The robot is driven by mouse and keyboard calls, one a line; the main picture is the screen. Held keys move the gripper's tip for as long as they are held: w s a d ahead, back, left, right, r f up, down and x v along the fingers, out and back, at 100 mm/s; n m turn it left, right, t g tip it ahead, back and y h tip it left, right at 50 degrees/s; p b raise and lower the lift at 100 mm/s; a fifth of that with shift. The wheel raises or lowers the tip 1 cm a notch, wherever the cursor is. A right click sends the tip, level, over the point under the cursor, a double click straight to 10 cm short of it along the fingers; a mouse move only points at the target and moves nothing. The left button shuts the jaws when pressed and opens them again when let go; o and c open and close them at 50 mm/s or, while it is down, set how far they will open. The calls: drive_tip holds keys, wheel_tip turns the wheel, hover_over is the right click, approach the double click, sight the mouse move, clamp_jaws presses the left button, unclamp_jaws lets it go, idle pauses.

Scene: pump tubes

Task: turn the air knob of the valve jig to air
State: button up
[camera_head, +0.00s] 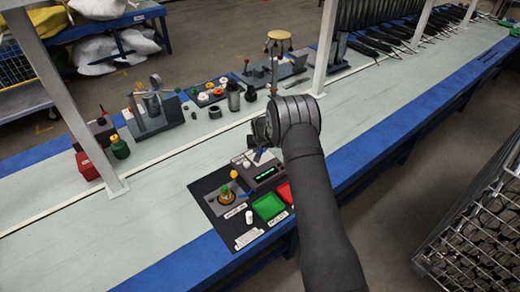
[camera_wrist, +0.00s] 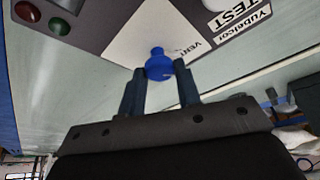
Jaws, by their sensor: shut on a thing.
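The blue air knob (camera_wrist: 158,64) sits on the valve jig's grey face (camera_wrist: 95,22) in the wrist view. My gripper (camera_wrist: 159,75) is shut on this knob, with one dark finger on each side of it. A white label (camera_wrist: 160,32) lies behind the knob, with partly readable lettering like "VENT". In the head view the jig (camera_head: 265,174) is a dark box with a lit green display, left of my arm. My gripper (camera_head: 262,130) is above its back edge.
A red button (camera_wrist: 27,12) and a green button (camera_wrist: 59,26) are on the jig face. Near the jig are a green tray (camera_head: 268,206), a red tray (camera_head: 286,192) and a small fixture with a yellow ball (camera_head: 233,174).

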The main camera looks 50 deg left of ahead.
drive_tip(key=m+t+h, duration=0.1)
drive_tip(key=m, duration=0.3)
drive_tip(key=shift+s+a, duration=0.1)
drive_tip(key=shift+s, duration=0.05)
drive_tip(key=m+t+h, duration=0.1)
drive_tip(key=m, duration=0.3)
drive_tip(key=shift+a, duration=0.1)
drive_tip(key=m+h, duration=0.2)
drive_tip(key=m, duration=0.2)
drive_tip(key=shift+a, duration=0.15)
drive_tip(key=shift+m+h, duration=0.7)
drive_tip(key=shift+m, duration=1.4)
drive_tip(key=o, duration=0.9)
drive_tip(key=shift+a, duration=0.1)
drive_tip(key=shift+o, duration=0.2)
drive_tip(key=shift+r, duration=0.1)
